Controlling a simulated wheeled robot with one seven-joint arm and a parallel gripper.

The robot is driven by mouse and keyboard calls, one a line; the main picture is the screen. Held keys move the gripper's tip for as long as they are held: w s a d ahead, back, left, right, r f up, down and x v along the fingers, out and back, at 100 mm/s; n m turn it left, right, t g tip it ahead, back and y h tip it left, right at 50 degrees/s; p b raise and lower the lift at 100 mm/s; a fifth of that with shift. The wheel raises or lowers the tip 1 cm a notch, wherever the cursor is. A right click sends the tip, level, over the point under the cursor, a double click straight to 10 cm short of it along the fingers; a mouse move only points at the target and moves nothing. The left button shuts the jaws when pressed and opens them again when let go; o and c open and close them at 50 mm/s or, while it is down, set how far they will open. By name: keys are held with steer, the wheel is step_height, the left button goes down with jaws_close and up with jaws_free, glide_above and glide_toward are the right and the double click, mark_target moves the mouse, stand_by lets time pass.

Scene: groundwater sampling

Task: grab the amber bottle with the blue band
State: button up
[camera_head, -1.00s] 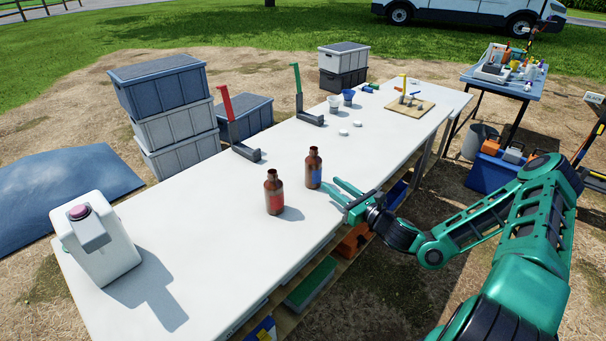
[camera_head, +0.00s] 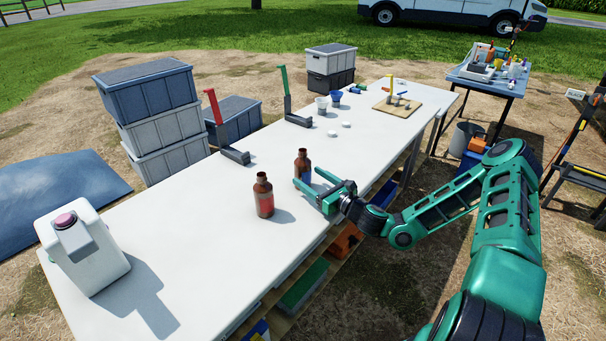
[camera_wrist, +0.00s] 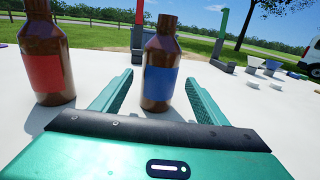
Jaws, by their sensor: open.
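The amber bottle with the blue band (camera_head: 303,164) stands upright on the white table. In the wrist view the blue-banded bottle (camera_wrist: 160,70) stands ahead, between the lines of my two fingers. My gripper (camera_head: 312,188) is open at the near side of this bottle, its fingers pointing at it; one finger hides part of the band in the head view. Whether the fingertips reach past the bottle's sides I cannot tell exactly. An amber bottle with a red band (camera_head: 263,196) stands upright to the left, and it also shows at the left of the wrist view (camera_wrist: 45,60).
A white jug with a pink cap (camera_head: 82,250) stands at the table's left end. Red (camera_head: 222,130) and green (camera_head: 290,100) upright stands are along the far edge. Cups (camera_head: 328,102) and a wooden board (camera_head: 405,106) lie farther back. The table (camera_head: 190,235) is clear around the jug.

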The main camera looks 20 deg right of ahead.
mark_target(302, 172)
steer(key=shift+x, duration=2.2)
steer(key=c, duration=1.3)
steer(key=shift+r, duration=0.1)
